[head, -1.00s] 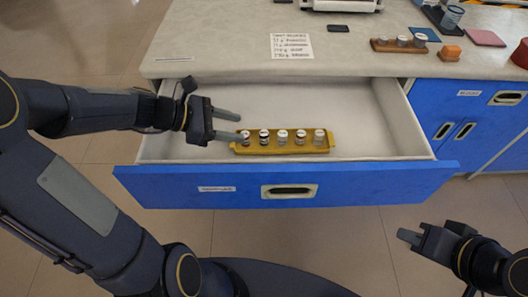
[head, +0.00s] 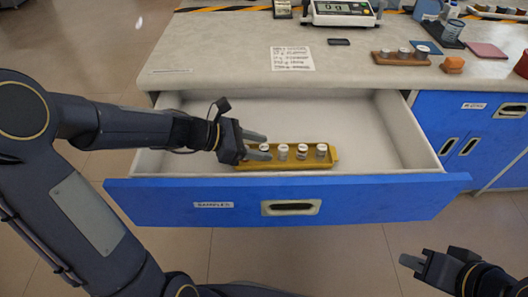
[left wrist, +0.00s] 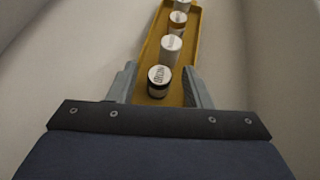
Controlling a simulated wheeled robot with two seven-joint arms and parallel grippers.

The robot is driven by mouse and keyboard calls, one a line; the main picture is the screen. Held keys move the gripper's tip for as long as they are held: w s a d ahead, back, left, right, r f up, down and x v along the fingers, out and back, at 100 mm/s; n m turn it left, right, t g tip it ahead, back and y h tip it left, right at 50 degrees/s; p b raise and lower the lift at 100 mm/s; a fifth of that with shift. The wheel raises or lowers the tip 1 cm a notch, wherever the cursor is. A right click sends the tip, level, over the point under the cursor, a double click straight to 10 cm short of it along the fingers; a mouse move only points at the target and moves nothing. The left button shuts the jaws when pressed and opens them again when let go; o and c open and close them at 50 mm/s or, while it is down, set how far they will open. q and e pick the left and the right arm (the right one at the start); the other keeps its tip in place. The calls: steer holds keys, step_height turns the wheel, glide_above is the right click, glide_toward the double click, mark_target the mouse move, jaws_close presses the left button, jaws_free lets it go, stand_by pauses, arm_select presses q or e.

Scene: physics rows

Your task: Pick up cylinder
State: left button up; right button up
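Several small white-capped cylinders stand upright in a row in a yellow tray (head: 330,163) inside the open drawer. My left gripper (head: 262,146) is over the tray's left end, with its fingers pointing right along the row. In the left wrist view the nearest cylinder (left wrist: 158,82), with a dark lower part, stands between the two spread fingers, with a gap on each side. Another cylinder (left wrist: 171,48) stands just beyond it. The gripper hides the tray's left end in the head view. My right gripper (head: 412,262) is low at the right, away from the drawer; its finger gap is unclear.
The blue-fronted drawer (head: 380,197) has pale walls around the tray, with bare floor to the tray's right. The counter (head: 220,60) above holds a scale (head: 342,10), a paper sheet (head: 292,58) and a brown rack (head: 400,58) with small vials.

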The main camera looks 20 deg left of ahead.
arm_select(q)
jaws_close()
